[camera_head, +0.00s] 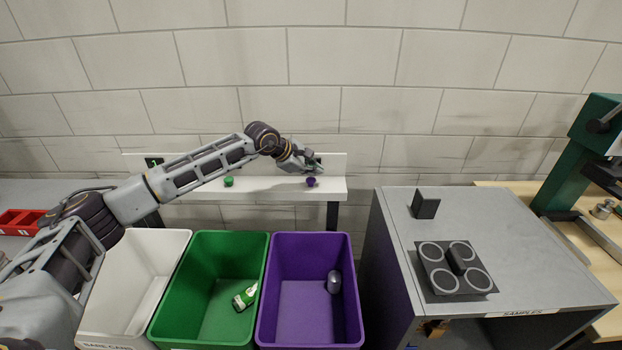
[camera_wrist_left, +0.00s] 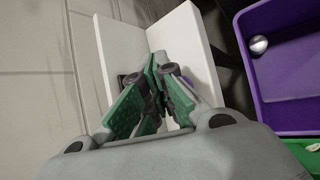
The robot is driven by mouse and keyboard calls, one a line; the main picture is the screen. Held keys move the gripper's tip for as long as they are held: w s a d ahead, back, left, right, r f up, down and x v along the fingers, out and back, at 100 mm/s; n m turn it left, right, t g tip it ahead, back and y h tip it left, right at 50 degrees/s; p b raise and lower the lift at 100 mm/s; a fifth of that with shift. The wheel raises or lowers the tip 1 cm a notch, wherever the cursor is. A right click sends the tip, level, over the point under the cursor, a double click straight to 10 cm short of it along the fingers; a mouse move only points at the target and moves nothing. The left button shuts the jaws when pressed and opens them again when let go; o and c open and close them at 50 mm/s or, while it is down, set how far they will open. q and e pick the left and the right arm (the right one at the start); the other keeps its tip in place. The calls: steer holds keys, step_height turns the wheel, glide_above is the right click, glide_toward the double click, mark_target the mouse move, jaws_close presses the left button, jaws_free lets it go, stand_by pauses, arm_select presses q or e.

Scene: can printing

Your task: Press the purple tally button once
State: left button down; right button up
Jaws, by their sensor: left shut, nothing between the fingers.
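The purple tally button (camera_head: 311,182) sits on the white shelf (camera_head: 260,190) above the bins. In the left wrist view, a sliver of the purple button (camera_wrist_left: 187,80) shows behind the fingers, mostly hidden. My left gripper (camera_head: 316,167) is just above the purple button, its fingers shut and empty. In the left wrist view, the gripper's fingers (camera_wrist_left: 155,75) are together, with green pads. I cannot tell whether the fingertips touch the button. My right gripper is not in view.
A green button (camera_head: 228,181) stands left on the shelf. Below are a white bin (camera_head: 175,243), a green bin (camera_head: 255,240) holding a green can (camera_head: 245,296), and a purple bin (camera_head: 343,240) holding a silvery can (camera_head: 334,282). A grey cabinet (camera_head: 400,290) stands right.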

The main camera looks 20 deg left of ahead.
mark_target(313, 180)
arm_select(q)
steer(key=shift+r, duration=0.5)
steer(key=shift+r+p, duration=0.35)
steer(key=shift+r, duration=0.65)
steer(key=shift+r+p, duration=0.45)
steer(key=shift+r, duration=0.8)
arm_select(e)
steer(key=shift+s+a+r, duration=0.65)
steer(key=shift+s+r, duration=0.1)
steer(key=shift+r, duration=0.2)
